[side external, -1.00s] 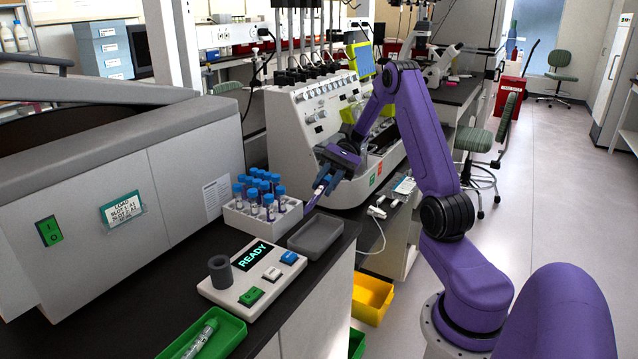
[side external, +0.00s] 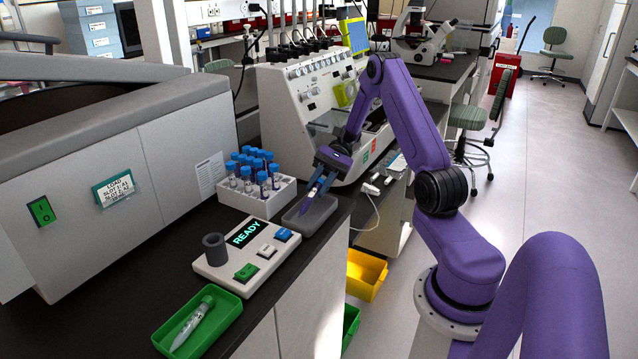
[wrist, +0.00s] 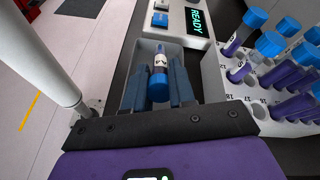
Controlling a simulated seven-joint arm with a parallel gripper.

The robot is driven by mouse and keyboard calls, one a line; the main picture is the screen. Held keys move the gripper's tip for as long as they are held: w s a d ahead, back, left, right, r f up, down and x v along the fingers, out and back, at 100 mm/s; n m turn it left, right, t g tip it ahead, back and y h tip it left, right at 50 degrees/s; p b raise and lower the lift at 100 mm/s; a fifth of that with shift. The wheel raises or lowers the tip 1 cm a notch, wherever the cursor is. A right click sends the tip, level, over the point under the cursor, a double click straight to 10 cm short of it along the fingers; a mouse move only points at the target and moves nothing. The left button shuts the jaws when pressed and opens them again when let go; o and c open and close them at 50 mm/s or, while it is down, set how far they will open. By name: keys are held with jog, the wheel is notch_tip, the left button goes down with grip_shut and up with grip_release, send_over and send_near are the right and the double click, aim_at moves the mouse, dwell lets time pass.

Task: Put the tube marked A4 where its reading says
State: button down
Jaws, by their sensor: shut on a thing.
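My gripper (side external: 313,195) is shut on a blue-capped tube (wrist: 158,75) with a purple lower part and a white label. The white rack (side external: 262,208) beside the tray holds several blue-capped tubes. In the wrist view the rack (wrist: 212,77) is on the right, with numbered holes, at least one of them empty. A sign (side external: 114,189) reads LOAD with slot lines, only partly legible.
A control panel (side external: 215,271) shows READY on its display (side external: 249,233), with a dark round holder (side external: 214,249) and several buttons. A yellow bin (side external: 366,278) stands below the bench edge.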

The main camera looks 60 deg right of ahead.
jog(key=c, duration=0.9)
grip_release()
jog(key=shift+o, duration=0.2)
jog(key=shift+d, duration=0.15)
jog(key=v, duration=1.1)
jog(key=shift+d+r, duration=0.25)
jog(key=shift+d, duration=0.1)
